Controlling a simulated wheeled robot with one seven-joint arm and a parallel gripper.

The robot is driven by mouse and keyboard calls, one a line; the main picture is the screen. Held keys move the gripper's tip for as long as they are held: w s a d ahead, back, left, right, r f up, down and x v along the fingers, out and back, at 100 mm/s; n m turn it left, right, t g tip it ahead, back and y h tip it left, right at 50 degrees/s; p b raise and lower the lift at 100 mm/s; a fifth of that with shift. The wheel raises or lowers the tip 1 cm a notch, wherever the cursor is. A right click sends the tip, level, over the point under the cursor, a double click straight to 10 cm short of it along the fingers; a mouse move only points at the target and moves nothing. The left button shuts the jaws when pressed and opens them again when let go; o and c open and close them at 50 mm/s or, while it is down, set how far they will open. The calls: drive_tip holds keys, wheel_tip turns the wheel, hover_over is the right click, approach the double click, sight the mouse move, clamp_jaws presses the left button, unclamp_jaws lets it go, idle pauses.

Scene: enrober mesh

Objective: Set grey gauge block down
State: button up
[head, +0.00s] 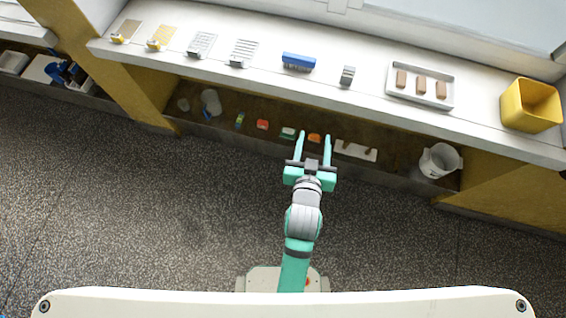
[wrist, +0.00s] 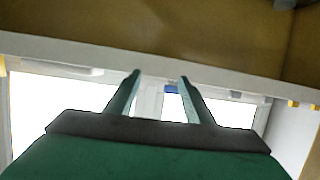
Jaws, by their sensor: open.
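A small grey block (head: 347,75), which looks like the grey gauge block, sits on the white counter between a blue brush and a white tray. My gripper (head: 314,136) is open and empty, with its two teal fingers spread apart. In the head view it is in front of the counter, short of the grey block and a little to its left. In the wrist view the open fingers (wrist: 160,76) show against the pale counter edge, with nothing between them. I cannot make out the grey block in the wrist view.
The blue brush (head: 299,62) stands left of the block. The white tray (head: 420,103) with three brown bars and a yellow bin (head: 530,105) stand to the right. Small items and a white bucket (head: 439,160) are on the lower shelf. Bare counter lies around the block.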

drive_tip(key=s+a+n+y, duration=0.1)
drive_tip(key=s+a, duration=0.3)
drive_tip(key=s, duration=0.8)
drive_tip(key=s+a+t+y, duration=0.1)
drive_tip(key=s+a, duration=0.3)
drive_tip(key=s, duration=0.8)
drive_tip(key=shift+a+r+n+y, duration=0.25)
drive_tip(key=shift+a+n+y, duration=0.15)
